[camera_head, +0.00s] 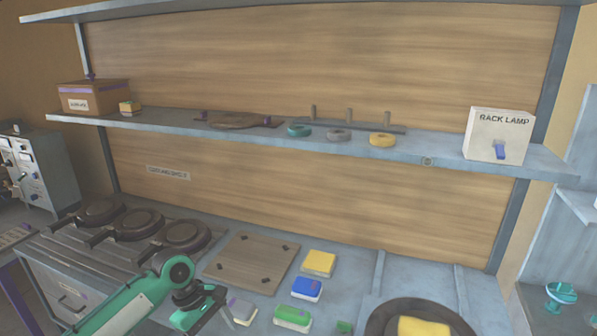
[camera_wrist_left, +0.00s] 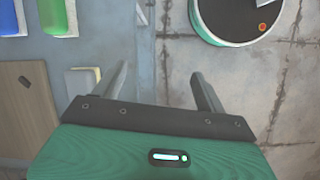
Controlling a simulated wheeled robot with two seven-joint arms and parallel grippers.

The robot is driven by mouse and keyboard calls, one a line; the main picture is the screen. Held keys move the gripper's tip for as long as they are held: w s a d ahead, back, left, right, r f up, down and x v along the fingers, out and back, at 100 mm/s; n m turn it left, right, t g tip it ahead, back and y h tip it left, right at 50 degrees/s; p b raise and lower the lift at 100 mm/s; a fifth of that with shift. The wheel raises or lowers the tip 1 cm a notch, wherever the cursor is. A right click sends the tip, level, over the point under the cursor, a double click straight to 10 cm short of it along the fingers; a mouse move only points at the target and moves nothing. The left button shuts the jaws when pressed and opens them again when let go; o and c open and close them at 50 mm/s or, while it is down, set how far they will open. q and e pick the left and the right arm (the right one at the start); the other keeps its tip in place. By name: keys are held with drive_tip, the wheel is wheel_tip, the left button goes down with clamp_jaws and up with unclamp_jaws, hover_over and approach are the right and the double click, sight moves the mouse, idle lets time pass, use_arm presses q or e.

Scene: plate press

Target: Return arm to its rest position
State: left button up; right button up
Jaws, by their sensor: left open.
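My left arm comes in from the lower left in the head view. Its left gripper (camera_head: 200,308) is over the front edge of the bench, left of a grey-topped block (camera_head: 242,313). In the left wrist view the gripper (camera_wrist_left: 160,76) has its two fingers spread with nothing between them. Below them are the grey bench edge and the floor. The grey block (camera_wrist_left: 83,82) lies left of the fingers, apart from them. My right gripper does not show in either view.
On the bench are several dark pans (camera_head: 137,226), a wooden board (camera_head: 250,262), and yellow (camera_head: 319,263), blue (camera_head: 306,288) and green (camera_head: 292,318) blocks. A round dark dish (camera_head: 378,322) holds another yellow block. The shelf (camera_head: 235,133) above carries rings and a lamp box (camera_head: 497,136).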

use_arm(q)
drive_tip(key=s+d+f+m+t, duration=0.1)
drive_tip(key=s+d+f+m, duration=0.3)
drive_tip(key=s, duration=0.3)
drive_tip(key=s+d+f+m+t, duration=0.2)
drive_tip(key=s+f+m, duration=0.3)
drive_tip(key=s+f, duration=0.15)
drive_tip(key=s+a+m+t+y, duration=0.1)
drive_tip(key=s+a+m+y, duration=0.1)
drive_tip(key=s+a, duration=0.45)
drive_tip(key=s+a+m+t+y, duration=0.1)
drive_tip(key=s+a+m+y, duration=0.2)
drive_tip(key=s, duration=0.6)
wheel_tip(320, 180, down, 31)
drive_tip(key=s+g+h, duration=0.1)
drive_tip(key=s+a+f, duration=0.2)
drive_tip(key=s+f, duration=0.7)
drive_tip(key=f, duration=0.1)
drive_tip(key=s+a+f+g, duration=0.1)
drive_tip(key=s+a+f, duration=0.1)
drive_tip(key=s+f, duration=0.7)
drive_tip(key=shift+s+a+f+g, duration=0.2)
drive_tip(key=shift+s+f+g, duration=0.15)
drive_tip(key=shift+s, duration=0.15)
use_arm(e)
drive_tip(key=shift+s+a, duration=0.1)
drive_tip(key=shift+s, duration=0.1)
